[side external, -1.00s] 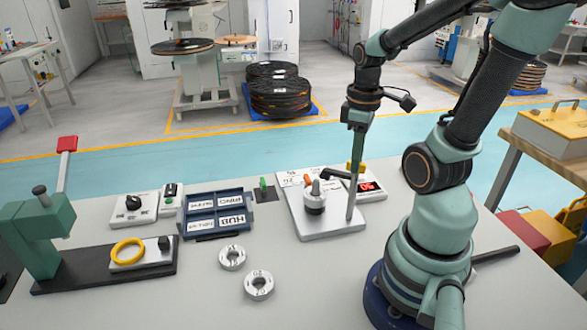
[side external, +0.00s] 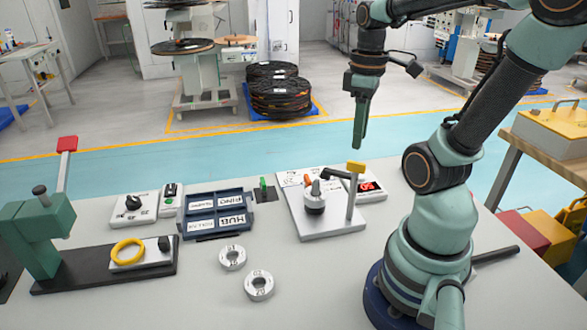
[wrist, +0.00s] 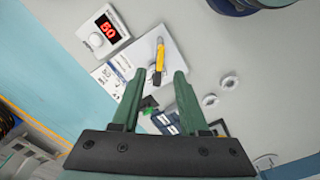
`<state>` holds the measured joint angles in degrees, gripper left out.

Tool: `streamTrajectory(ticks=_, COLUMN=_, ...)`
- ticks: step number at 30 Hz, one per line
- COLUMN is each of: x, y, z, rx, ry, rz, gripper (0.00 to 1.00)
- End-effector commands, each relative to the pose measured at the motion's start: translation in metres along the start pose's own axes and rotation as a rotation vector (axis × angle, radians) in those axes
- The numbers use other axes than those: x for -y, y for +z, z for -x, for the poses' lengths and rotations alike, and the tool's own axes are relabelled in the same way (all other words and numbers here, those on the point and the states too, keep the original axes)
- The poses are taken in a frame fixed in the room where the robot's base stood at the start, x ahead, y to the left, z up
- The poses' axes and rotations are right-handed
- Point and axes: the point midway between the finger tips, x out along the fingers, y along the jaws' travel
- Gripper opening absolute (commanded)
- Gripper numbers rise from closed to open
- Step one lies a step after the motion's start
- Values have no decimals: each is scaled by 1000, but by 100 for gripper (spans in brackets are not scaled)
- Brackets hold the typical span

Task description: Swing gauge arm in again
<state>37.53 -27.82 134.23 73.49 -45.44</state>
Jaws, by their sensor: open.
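The gauge arm is a dark bar (side external: 339,175) with a yellow block (side external: 356,167) on top of an upright post (side external: 350,198). In the wrist view the yellow block (wrist: 159,58) appears between and just beyond my fingertips. My gripper (side external: 358,147) hangs above the yellow block, apart from it. In the wrist view my gripper (wrist: 158,74) is open, with nothing held between its fingers.
A red display (side external: 368,187), reading 50 in the wrist view, stands right behind the plate. The front table is clear.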

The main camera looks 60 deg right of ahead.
Motion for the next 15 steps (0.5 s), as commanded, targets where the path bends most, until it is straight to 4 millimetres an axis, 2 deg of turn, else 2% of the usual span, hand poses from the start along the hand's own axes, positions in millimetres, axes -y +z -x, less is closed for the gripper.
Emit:
streamTrajectory(ticks=1, x=0, y=-1, z=11, rx=-4, ry=4, rz=0, gripper=44)
streamTrajectory(ticks=6, x=0, y=0, z=39, rx=-3, ry=3, rz=1, gripper=44)
streamTrajectory(ticks=10, x=0, y=0, z=52, rx=-1, ry=1, rz=1, gripper=44)
streamTrajectory(ticks=15, x=0, y=0, z=57, rx=0, ry=0, rz=1, gripper=44)
